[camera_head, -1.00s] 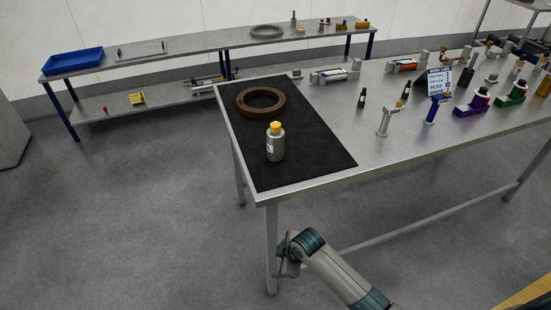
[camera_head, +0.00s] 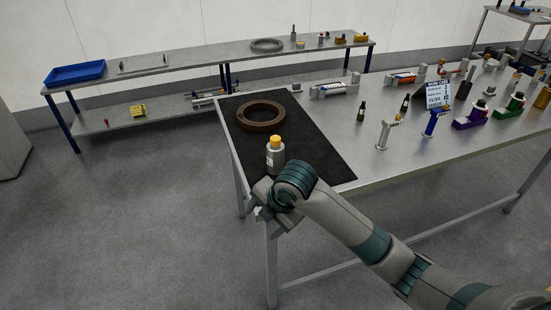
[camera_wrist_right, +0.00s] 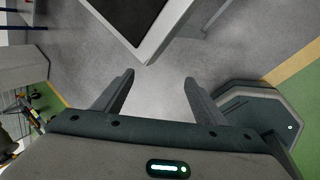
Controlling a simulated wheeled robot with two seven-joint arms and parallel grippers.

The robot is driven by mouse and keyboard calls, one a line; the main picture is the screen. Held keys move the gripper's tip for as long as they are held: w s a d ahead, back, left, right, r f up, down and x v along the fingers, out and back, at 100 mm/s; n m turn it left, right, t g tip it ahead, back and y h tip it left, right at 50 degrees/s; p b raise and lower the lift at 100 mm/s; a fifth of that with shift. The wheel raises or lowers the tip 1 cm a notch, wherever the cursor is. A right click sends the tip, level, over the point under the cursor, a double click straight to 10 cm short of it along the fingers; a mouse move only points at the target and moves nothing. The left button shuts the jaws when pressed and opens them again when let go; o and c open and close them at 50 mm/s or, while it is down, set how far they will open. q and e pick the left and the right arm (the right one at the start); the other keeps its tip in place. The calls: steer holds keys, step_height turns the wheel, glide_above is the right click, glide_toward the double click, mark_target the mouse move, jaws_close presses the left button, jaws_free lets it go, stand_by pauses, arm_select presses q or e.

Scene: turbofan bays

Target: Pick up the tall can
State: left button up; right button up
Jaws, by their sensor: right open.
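A tall grey can with a yellow cap (camera_head: 275,155) stands upright on the black mat (camera_head: 312,152) at the near left of the table. My right wrist hides its lower part in the head view. My right gripper (camera_head: 264,210) is at the table's near left corner, in front of the can and apart from it. In the right wrist view my right gripper (camera_wrist_right: 159,79) is open, with nothing between its fingers. The can is not visible there. My left gripper is not in view.
A brown ring (camera_head: 261,116) lies on the mat behind the can. Small bottles, stands and coloured fixtures fill the table's right part. The table corner (camera_wrist_right: 148,58) lies ahead of the fingers. A long shelf (camera_head: 200,52) with a blue tray (camera_head: 75,72) stands behind.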

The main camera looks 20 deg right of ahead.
steer(key=w+d+r+n+h, duration=0.1)
steer(key=w+d+r+n, duration=0.3)
steer(key=w+r+n, duration=0.35)
steer(key=n+h, duration=0.2)
steer(key=n, duration=0.1)
glide_toward(277, 150)
steer(key=shift+s+d+r, duration=0.1)
steer(key=shift+s+r, duration=0.25)
steer(key=shift+r, duration=0.2)
steer(key=shift+s+d+r, duration=0.1)
steer(key=shift+s+r, duration=0.2)
steer(key=shift+r, duration=0.25)
steer(key=p+x, duration=0.3)
steer(key=x, duration=0.9)
steer(key=shift+w+a, duration=0.15)
steer(key=shift+w, duration=0.05)
steer(key=shift+w+f+p, duration=0.25)
steer(key=shift+f+p, duration=0.25)
steer(key=shift+p, duration=0.2)
steer(key=p+x, duration=0.1)
steer(key=x, duration=0.2)
steer(key=shift+w+a, duration=0.1)
steer(key=shift+w+f, duration=0.2)
steer(key=shift+f, duration=0.3)
